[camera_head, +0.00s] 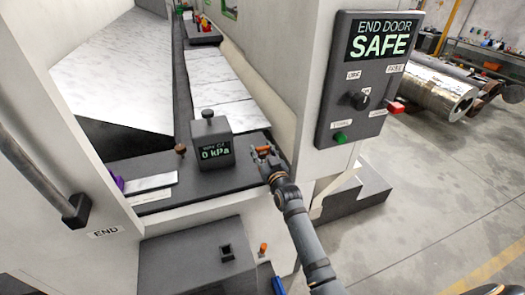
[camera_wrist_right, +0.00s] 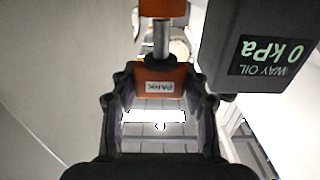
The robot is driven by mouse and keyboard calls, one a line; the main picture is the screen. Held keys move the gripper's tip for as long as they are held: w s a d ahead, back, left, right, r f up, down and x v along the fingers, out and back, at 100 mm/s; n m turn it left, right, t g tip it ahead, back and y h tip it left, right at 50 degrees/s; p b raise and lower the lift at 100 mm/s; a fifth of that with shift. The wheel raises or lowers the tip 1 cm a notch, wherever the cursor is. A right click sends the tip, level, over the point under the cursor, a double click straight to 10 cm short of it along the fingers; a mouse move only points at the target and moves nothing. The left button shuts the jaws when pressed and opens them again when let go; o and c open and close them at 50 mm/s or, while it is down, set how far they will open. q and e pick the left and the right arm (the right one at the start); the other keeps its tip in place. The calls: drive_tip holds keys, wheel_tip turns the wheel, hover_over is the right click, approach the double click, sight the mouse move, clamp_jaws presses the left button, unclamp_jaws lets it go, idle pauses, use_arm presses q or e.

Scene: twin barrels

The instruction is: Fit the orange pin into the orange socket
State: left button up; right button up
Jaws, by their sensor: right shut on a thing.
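My right gripper (camera_head: 264,154) is at the right end of the dark shelf, its fingers around a small orange piece (camera_head: 264,149). In the right wrist view, the gripper (camera_wrist_right: 163,88) is shut on an orange block labelled PARK (camera_wrist_right: 155,86), seen upside down. A black collar and a metal shank (camera_wrist_right: 161,40) run from this block to another orange part (camera_wrist_right: 163,8) at the top edge. I take this piece for the orange pin. Another small orange piece (camera_head: 263,248) stands low beside the grey box. I cannot tell which part is the orange socket. My left gripper is not in view.
The WAY OIL gauge box (camera_head: 212,148), reading 0 kPa, stands on the dark shelf (camera_head: 160,195) left of the right gripper. The END DOOR panel (camera_head: 365,80) is on the wall to the right. A grey box (camera_head: 190,265) is below.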

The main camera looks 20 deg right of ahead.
drive_tip(key=shift+f+b, duration=1)
drive_tip(key=shift+f, duration=0.25)
drive_tip(key=o, duration=1.2)
drive_tip(key=shift+s, duration=0.1)
drive_tip(key=shift+o, duration=0.2)
drive_tip(key=shift+s+f, duration=0.1)
drive_tip(key=s, duration=1.1)
drive_tip(key=shift+s+d+r, duration=0.2)
drive_tip(key=shift+s, duration=0.2)
